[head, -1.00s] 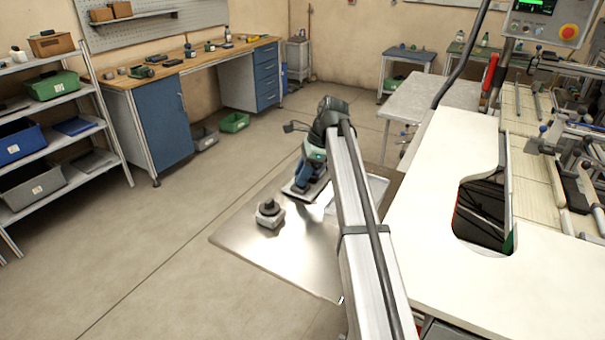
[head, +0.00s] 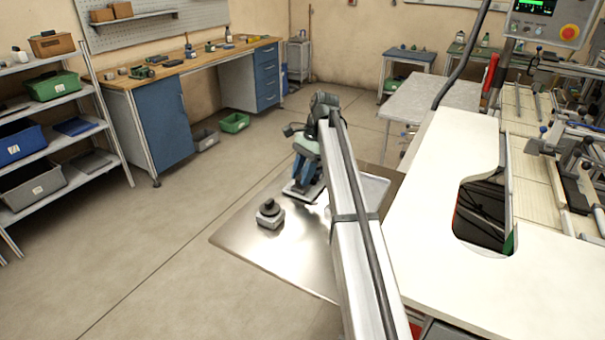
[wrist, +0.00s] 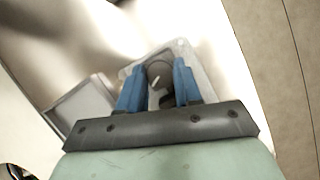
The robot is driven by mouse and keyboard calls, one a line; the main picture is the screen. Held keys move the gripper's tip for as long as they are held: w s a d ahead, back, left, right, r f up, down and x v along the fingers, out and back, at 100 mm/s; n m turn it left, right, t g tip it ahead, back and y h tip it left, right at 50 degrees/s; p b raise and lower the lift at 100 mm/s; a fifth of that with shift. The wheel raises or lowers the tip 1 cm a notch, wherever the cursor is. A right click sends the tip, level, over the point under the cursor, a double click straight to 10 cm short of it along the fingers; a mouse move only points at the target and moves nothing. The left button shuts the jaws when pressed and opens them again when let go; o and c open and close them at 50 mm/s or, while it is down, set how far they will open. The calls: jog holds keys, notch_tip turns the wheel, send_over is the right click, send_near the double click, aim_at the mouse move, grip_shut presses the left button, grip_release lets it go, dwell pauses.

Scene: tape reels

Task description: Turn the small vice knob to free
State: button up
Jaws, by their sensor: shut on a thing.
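A small dark grey round knob (wrist: 158,72) with a white pointer mark sits on a light grey plate-like base (wrist: 205,75) in the wrist view. My gripper (wrist: 158,85) is shut on this knob, with one blue finger on each side of it. The white mark shows between the fingers and slants up to the right. In the head view my gripper (head: 301,188) is over the same base, and the arm and fingers hide the knob. I cannot read any markings on the base.
A separate dark knob on a pale block (head: 270,214) stands left of my gripper on the shiny metal table (head: 285,258). A pale shallow tray (head: 376,188) lies to the right, partly behind my arm. The table's front left is clear. A white worktop (head: 430,215) is further right.

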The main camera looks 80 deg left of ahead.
dwell(0.3)
jog(key=o, duration=1)
jog(key=shift+o, duration=0.2)
